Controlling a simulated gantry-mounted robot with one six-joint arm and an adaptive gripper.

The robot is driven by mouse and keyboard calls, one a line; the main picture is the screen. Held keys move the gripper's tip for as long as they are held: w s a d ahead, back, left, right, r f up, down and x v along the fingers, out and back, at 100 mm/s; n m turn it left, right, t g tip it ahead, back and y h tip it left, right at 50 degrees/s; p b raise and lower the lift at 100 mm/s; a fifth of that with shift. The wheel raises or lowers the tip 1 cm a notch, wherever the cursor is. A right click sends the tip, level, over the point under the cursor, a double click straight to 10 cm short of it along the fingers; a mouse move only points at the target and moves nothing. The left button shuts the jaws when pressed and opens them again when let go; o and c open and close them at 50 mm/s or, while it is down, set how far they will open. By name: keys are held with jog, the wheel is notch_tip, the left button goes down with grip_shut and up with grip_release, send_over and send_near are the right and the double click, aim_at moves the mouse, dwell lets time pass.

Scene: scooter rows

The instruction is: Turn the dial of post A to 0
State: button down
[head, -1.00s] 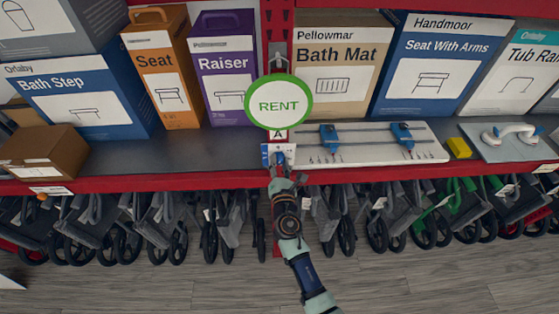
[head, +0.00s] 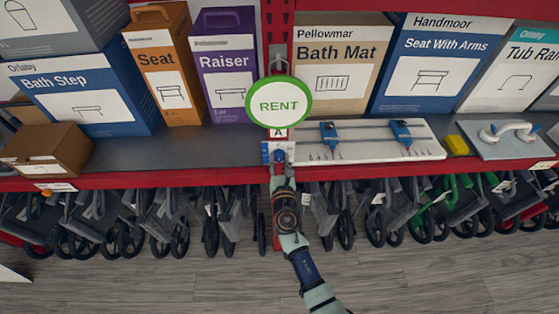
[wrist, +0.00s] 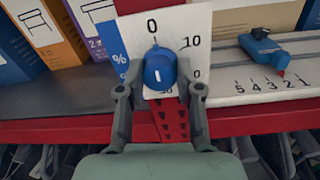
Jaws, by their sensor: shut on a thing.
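The blue dial (wrist: 160,70) of post A sits on a white panel (wrist: 193,22) in the wrist view. The panel has 0 at the top, 10 at the upper right and lower numbers partly hidden. The white mark on the dial is nearly upright, in line with the 0. My gripper (wrist: 160,88) is shut on the dial, one finger on each side. In the head view the dial (head: 280,156) is small below the "A" label (head: 278,133) and the round RENT sign (head: 279,103), with my gripper (head: 280,164) on it from the front.
A white board (head: 355,154) with two blue sliders stands right of the dial; the nearer slider (wrist: 275,54) shows in the wrist view. A yellow block (head: 457,146) lies farther right. Boxes stand behind on the shelf. Folded wheeled frames hang below its red front edge (head: 180,178).

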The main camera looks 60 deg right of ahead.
jog(key=shift+f, duration=0.1)
jog(key=c, duration=0.8)
grip_release()
jog(key=shift+o, duration=0.2)
jog(key=v, duration=1.2)
